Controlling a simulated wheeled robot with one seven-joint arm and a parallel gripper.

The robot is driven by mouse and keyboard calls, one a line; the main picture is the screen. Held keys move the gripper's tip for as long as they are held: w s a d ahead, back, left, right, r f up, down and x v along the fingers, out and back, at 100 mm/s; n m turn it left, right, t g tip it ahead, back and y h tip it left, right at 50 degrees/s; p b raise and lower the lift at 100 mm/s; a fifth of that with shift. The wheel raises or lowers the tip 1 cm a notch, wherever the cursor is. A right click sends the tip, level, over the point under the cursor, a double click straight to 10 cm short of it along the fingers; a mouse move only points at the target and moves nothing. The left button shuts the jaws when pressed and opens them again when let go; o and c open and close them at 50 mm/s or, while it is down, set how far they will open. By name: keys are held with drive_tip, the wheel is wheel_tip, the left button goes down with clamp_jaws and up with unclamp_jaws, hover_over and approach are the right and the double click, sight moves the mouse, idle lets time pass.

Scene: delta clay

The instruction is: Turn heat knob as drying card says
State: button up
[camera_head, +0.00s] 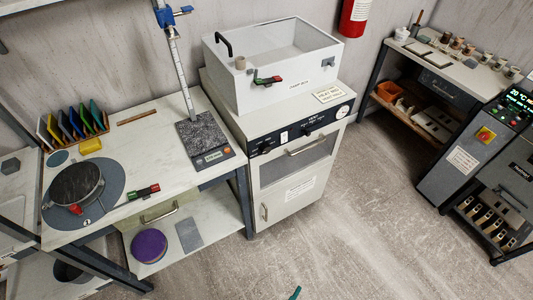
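A white cabinet stands below a white sink box, with a dark control strip (290,137) across its front. One dark knob (266,147) sits at the strip's left end and another (307,132) near its middle. A small round dial (343,111) is at the right end. I cannot tell which control is the heat knob, or how the knobs point. A cream card (329,94) lies on the cabinet top beside the sink, and a label (300,188) is on the door. Their writing is too small to read. My gripper is not recognisable in view.
The sink (278,65) stands above. A worktable (135,140) with a wheel (77,183) and scale (211,155) is left. A dark machine (462,150) stands right. The floor (365,215) before the cabinet is mostly clear; an unidentified teal piece (295,293) shows at the bottom edge.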

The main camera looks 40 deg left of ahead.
drive_tip(key=w+a+f+n+g+y, duration=0.1)
drive_tip(key=w+a+f, duration=0.1)
drive_tip(key=w, duration=0.2)
drive_tip(key=w+a+f+n+y, duration=0.1)
drive_tip(key=w+a+f+y, duration=0.15)
drive_tip(key=w, duration=0.25)
drive_tip(key=n+g+y, duration=0.6)
drive_tip(key=n+y, duration=0.5)
drive_tip(key=y, duration=0.1)
approach(267, 150)
drive_tip(key=x, duration=0.8)
drive_tip(key=c, duration=1)
